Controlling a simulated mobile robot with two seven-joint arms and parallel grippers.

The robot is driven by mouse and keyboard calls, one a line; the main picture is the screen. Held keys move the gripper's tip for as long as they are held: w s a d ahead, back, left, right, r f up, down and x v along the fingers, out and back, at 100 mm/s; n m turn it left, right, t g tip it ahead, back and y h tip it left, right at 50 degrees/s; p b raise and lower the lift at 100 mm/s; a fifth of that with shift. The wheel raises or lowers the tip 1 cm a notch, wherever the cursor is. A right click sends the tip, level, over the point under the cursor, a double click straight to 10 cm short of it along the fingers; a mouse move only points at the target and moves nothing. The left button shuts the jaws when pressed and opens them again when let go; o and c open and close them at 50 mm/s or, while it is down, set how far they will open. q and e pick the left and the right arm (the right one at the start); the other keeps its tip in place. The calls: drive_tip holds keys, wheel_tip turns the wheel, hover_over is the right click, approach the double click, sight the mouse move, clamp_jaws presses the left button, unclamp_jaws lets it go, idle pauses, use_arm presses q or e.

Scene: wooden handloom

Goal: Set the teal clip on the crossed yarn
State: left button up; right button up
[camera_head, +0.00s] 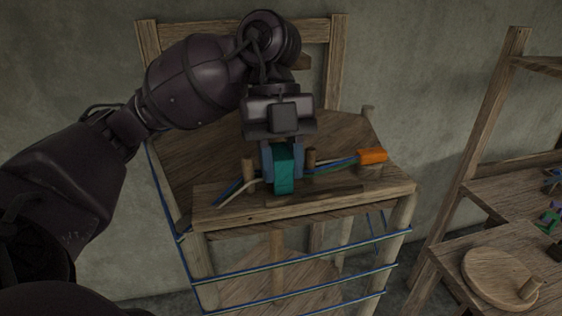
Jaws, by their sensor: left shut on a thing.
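The teal clip (284,170) is between the fingers of my left gripper (283,158), over the top board of the wooden handloom (225,208). The gripper points down and is shut on the clip. The clip is upright, between two short wooden pegs. The yarn (332,167), in blue, green and pale strands, runs along the board on both sides of the clip. The clip and fingers hide the yarn behind them, so I cannot tell whether the clip touches it. My right gripper does not show.
An orange block (372,156) sits at the right end of the board. Blue and pale yarns (300,265) run across the loom's lower frame. At the right, a wooden shelf (450,255) holds a round wooden dish (500,278) and small coloured pieces (549,219).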

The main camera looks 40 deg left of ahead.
use_arm(q)
drive_tip(key=o, duration=1)
drive_tip(key=shift+c, duration=0.2)
drive_tip(key=shift+r, duration=0.15)
drive_tip(key=shift+r+p, duration=0.85)
drive_tip(key=shift+r, duration=0.05)
drive_tip(key=shift+o, duration=0.7)
drive_tip(key=shift+r, duration=0.25)
drive_tip(key=shift+r+p, duration=1.05)
drive_tip(key=shift+r, duration=0.05)
drive_tip(key=shift+o, duration=0.8)
drive_tip(key=shift+r, duration=0.25)
drive_tip(key=shift+r+p, duration=0.75)
drive_tip(key=shift+p, duration=0.05)
drive_tip(key=shift+r, duration=0.15)
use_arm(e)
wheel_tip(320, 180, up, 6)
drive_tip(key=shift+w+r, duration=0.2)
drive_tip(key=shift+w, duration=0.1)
